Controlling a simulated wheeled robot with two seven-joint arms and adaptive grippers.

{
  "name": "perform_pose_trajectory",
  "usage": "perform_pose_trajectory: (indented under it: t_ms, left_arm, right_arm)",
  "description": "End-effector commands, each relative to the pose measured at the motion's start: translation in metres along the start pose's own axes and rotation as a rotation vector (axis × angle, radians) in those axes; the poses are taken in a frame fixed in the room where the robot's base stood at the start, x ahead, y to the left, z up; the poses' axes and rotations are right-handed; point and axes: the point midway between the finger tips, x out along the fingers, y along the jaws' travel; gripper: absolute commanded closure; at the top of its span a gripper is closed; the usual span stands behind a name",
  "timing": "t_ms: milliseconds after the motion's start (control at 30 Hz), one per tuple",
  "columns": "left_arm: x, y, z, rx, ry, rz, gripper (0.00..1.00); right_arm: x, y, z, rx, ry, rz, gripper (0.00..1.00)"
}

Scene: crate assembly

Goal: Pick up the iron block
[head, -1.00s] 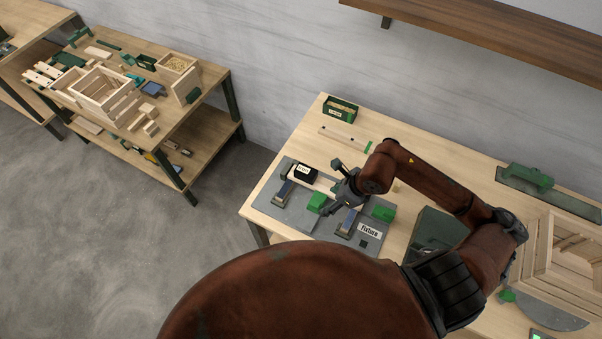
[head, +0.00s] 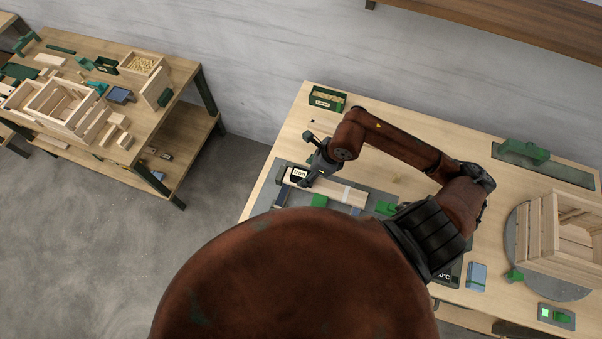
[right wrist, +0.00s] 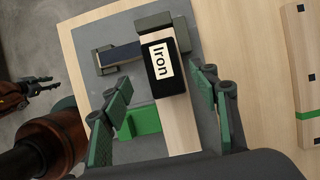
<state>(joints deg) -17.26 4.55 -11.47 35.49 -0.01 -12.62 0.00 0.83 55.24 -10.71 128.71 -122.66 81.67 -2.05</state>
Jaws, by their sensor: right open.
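The iron block (head: 299,173) is a small black block with a white "Iron" label. It rests on a pale wooden slat (head: 342,192) on the grey fixture plate (head: 378,197). The right wrist view shows the iron block (right wrist: 165,69) on the slat, ahead of my right gripper (right wrist: 160,100). The fingers of that gripper are open, one on each side of the slat, with nothing between them touching the block that I can see. In the head view my right gripper (head: 308,170) is right beside the block and partly covers it. At the left edge of the right wrist view, a dark gripper (right wrist: 35,87) hangs over the floor; its jaws are too small to judge.
A green bin (head: 327,99) stands at the back. A wooden crate (head: 537,235) is at the right. A second table at left holds another crate (head: 28,115) and parts.

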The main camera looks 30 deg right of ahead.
Motion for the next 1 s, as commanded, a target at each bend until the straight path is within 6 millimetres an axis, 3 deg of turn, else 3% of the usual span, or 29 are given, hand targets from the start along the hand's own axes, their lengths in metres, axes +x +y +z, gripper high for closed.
perform_pose_trajectory:
  t_ms: [100,200,400,633,1000]
  left_arm:
    - [-0.008,0.001,0.017,-0.004,-0.022,0.001,0.65]
    - [-0.014,0.001,0.018,-0.004,-0.024,0.001,0.65]
    - [-0.016,-0.001,-0.002,0.000,0.000,0.000,0.65]
    - [-0.015,-0.002,-0.017,0.003,0.021,-0.001,0.65]
    - [-0.015,-0.001,0.000,-0.001,-0.001,0.000,0.65]
  right_arm:
    - [0.013,-0.001,0.000,0.004,-0.001,0.002,0.45]
    - [0.028,-0.002,-0.001,0.005,0.000,0.004,0.45]
    - [0.050,-0.003,-0.002,-0.001,0.000,0.000,0.45]
    - [0.052,-0.003,-0.001,-0.004,0.000,0.000,0.45]
    - [0.051,-0.003,-0.001,-0.003,0.000,0.000,0.70]
